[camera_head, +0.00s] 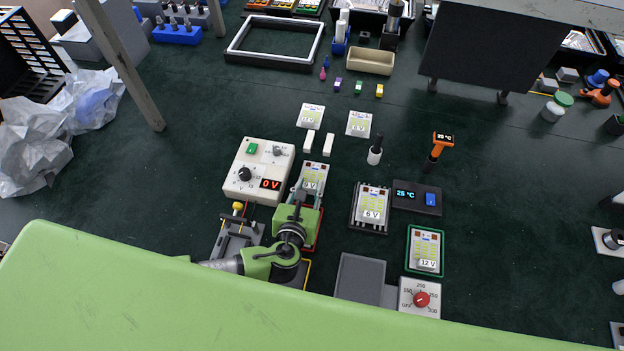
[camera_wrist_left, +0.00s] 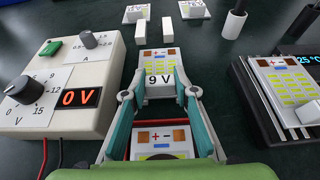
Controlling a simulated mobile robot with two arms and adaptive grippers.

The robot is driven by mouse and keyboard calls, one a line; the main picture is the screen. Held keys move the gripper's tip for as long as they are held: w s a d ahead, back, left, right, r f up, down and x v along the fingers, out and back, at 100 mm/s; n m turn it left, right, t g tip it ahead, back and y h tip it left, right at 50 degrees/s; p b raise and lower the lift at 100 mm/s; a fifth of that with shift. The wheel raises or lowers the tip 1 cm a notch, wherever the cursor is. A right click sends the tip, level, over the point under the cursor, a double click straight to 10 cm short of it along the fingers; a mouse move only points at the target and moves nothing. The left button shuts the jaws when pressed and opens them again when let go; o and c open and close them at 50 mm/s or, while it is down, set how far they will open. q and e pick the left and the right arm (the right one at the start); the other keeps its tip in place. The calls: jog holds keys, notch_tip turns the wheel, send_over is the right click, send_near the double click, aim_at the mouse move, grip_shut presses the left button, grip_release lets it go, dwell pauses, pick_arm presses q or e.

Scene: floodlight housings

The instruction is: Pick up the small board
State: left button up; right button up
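A small board with yellow patches and a 9 V label block (camera_wrist_left: 158,82) lies ahead of my left gripper in the wrist view; in the head view this board (camera_head: 313,174) is just beyond the gripper. Another board part (camera_wrist_left: 161,140) with plus and minus marks shows between the fingers, by a red edge. In the head view my left gripper (camera_head: 300,205) covers much of this spot. My right gripper is not in view.
A power supply (camera_head: 258,172) reading 0 V stands close on the left. A 6 V board (camera_head: 372,203) in a dark holder and a 12 V board (camera_head: 426,250) in a green frame lie to the right. Two white blocks (camera_head: 318,143) stand behind.

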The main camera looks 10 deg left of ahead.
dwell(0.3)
pick_arm(q)
jog(key=shift+r, duration=0.5)
notch_tip(320, 180, up, 2)
jog(key=shift+r, duration=0.15)
jog(key=s+d+r, duration=0.2)
jog(key=s+r, duration=0.3)
jog(key=s, duration=0.1)
jog(key=s+d+r+b, duration=0.1)
jog(key=s+d+r, duration=0.1)
jog(key=s+r, duration=0.2)
jog(key=shift+d+f+v, duration=0.25)
jog(key=shift+v, duration=1.4)
